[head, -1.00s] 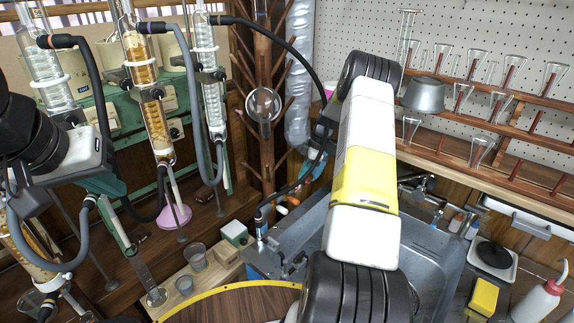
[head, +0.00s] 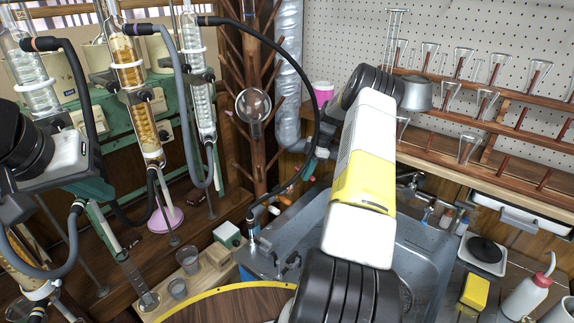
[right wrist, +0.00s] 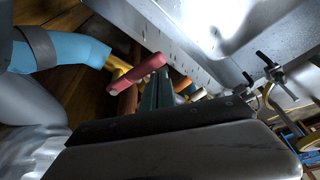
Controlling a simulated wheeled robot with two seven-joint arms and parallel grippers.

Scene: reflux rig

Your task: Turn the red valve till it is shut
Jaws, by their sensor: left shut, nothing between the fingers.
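In the right wrist view a red valve handle (right wrist: 138,88) lies slanted on a yellow fitting (right wrist: 119,68) at the end of a light blue pipe (right wrist: 65,55). The teal fingers of my right gripper (right wrist: 157,92) are right beside the handle's near side, seen almost edge-on. I cannot tell whether they touch it or how far apart they are. In the head view my right arm reaches past the sink, and its gripper is mostly hidden behind the arm. My left gripper (head: 98,190) is shut and empty, at the left near the glassware tubing.
A metal sink (head: 425,240) lies under my right arm. Glass condensers (head: 130,80) with hoses stand at the left. A wooden peg stand (head: 253,160) and a silver duct (head: 289,90) rise behind. A flask rack (head: 480,125) is at the right.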

